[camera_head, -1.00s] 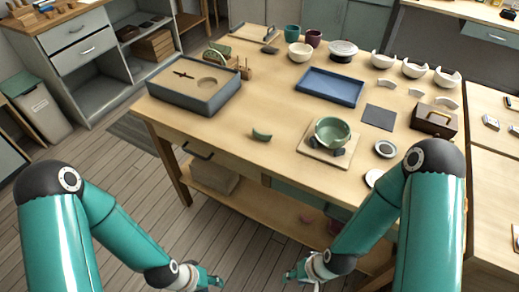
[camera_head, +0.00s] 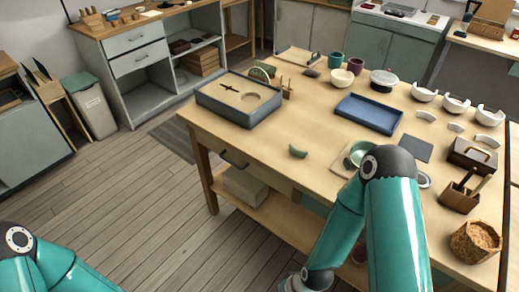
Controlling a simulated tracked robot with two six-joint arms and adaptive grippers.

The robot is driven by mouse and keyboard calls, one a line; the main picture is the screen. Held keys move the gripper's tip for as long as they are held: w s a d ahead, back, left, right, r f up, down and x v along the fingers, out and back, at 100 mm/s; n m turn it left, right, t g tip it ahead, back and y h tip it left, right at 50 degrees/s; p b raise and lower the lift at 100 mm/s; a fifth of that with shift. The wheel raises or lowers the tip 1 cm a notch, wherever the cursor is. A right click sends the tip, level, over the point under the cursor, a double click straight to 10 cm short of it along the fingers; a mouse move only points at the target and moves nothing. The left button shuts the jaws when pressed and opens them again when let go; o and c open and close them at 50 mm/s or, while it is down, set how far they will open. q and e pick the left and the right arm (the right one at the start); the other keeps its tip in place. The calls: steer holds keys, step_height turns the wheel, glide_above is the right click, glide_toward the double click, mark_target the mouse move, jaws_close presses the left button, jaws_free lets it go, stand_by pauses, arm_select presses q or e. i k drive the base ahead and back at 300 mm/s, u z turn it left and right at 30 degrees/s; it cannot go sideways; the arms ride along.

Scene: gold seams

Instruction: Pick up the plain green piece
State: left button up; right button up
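The plain green piece (camera_head: 298,151) is a small curved shard lying on the wooden table near its front edge, left of the green bowl. The green bowl (camera_head: 359,151) stands on a small board and is partly hidden behind my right arm. My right gripper (camera_head: 294,284) is low at the bottom edge of the view, in front of the table and well away from the piece; its fingers are mostly cut off. My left arm shows only at the bottom left corner, and its gripper is out of view.
The wooden table (camera_head: 262,136) is bare around the green piece. A grey box with a sand-coloured top (camera_head: 212,100) stands at its left, a blue tray (camera_head: 368,114) behind. White bowl pieces (camera_head: 456,104), a wooden caddy (camera_head: 461,196) and a wicker basket (camera_head: 474,242) are at the right.

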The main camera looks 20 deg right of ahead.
mark_target(301, 154)
steer(key=u, duration=0.85)
steer(key=i, duration=1.6)
steer(key=u, duration=1.1)
steer(key=i, duration=0.2)
steer(key=z, duration=3.1)
steer(key=k, duration=0.55)
steer(key=z, duration=0.25)
steer(key=i, duration=0.4)
